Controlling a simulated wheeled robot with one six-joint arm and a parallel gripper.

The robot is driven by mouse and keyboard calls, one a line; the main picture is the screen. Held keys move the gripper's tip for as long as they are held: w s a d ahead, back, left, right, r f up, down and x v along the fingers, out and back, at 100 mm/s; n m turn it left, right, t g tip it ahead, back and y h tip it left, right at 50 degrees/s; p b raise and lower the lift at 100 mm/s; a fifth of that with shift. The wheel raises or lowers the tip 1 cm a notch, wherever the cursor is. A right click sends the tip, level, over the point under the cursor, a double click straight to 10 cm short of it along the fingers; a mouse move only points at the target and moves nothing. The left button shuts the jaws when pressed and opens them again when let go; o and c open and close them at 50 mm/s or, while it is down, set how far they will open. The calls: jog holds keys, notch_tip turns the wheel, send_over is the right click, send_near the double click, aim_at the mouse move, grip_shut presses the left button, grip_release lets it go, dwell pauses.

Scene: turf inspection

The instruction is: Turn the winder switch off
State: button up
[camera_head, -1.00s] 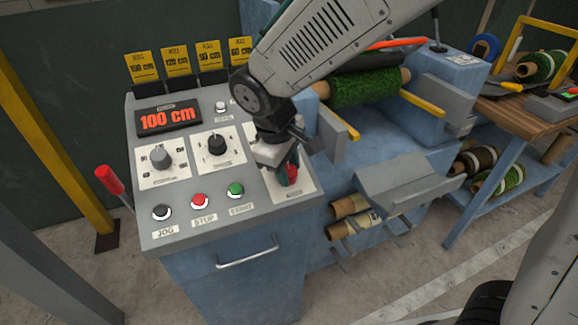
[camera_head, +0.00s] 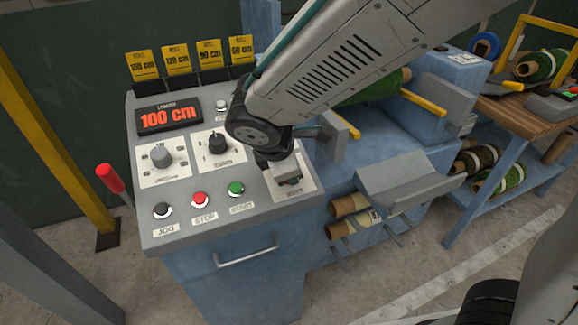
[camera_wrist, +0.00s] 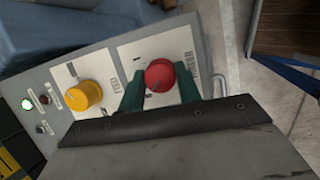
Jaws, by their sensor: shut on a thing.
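The winder switch is a round red knob (camera_wrist: 159,75) on a pale plate (camera_wrist: 178,45) lettered WINDER, in the wrist view. My gripper (camera_wrist: 160,88) has one dark green finger on each side of the knob and is shut on it. Which mark the knob points to is not clear. In the head view my gripper (camera_head: 289,180) is low over the plate at the right end of the grey control panel (camera_head: 215,215). My arm and gripper hide the knob there.
A yellow knob (camera_wrist: 84,96) sits beside the red one in the wrist view. The panel also bears a grey dial (camera_head: 161,156), a black dial (camera_head: 217,143), and black (camera_head: 162,211), red (camera_head: 200,199) and green (camera_head: 236,188) buttons. A grey tray (camera_head: 405,180) stands right of the panel.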

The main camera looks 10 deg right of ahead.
jog(key=shift+n, duration=0.5)
jog(key=o, duration=1)
jog(key=shift+c, duration=0.2)
jog(key=v, duration=0.7)
jog(key=shift+s+r, duration=0.25)
jog(key=shift+r, duration=0.1)
jog(key=shift+a, duration=0.15)
